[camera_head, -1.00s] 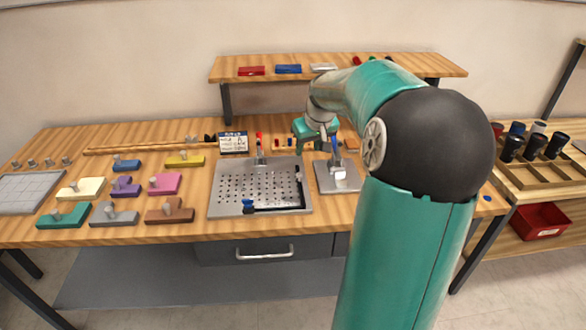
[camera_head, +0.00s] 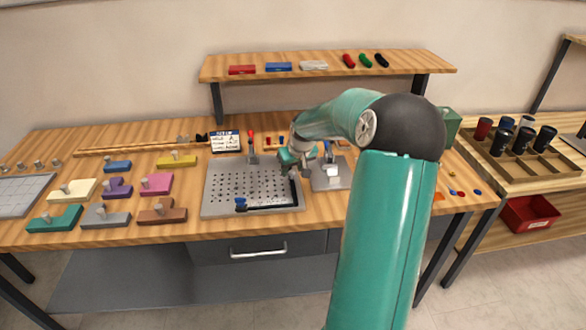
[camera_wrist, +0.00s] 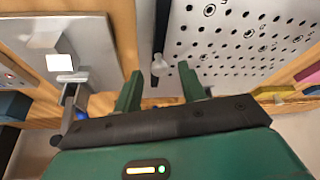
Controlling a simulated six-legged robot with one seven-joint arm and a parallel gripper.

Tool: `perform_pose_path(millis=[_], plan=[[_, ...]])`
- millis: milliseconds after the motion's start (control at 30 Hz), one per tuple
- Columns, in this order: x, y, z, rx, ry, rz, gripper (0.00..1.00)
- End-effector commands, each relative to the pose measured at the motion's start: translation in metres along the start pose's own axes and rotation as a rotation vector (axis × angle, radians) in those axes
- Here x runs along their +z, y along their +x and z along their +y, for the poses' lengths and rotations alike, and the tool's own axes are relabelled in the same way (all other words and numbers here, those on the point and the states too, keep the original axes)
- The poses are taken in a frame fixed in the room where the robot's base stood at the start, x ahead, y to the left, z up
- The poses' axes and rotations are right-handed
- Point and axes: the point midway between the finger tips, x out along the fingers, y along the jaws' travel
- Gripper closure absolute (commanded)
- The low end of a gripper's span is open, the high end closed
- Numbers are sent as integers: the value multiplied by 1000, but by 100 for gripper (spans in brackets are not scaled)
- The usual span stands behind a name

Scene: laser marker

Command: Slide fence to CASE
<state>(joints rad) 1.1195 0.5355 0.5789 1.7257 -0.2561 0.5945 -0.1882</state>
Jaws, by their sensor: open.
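The perforated metal plate (camera_head: 230,179) lies on the wooden bench, and it also shows at the upper right of the wrist view (camera_wrist: 225,70). A dark fence bar (camera_wrist: 161,28) runs along one side of the plate, with a small pale knob (camera_wrist: 158,66) at its end. In the head view the dark bar (camera_head: 294,190) shows at the plate's right edge. My gripper (camera_head: 290,169) is low over the plate's back right corner. In the wrist view its green fingers (camera_wrist: 160,78) are apart, with the knob between and just beyond their tips. I cannot read any CASE label.
A metal stand (camera_head: 328,181) is close to the plate's right. A blue-handled clamp (camera_head: 240,204) is at the plate's front and a red-handled one (camera_head: 251,146) at its back. Coloured blocks, such as the brown one (camera_head: 162,211), lie to the left. A shelf (camera_head: 320,72) stands behind.

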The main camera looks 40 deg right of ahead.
Motion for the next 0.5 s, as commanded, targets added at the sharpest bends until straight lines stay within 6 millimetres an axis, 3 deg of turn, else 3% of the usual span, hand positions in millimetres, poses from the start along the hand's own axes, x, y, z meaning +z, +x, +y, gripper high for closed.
perform_pose_path(millis=[300, 500], plan=[[0, 3, 0, 0, 1, 0, 61], [0, 3, 0, 0, 0, 0, 100]])
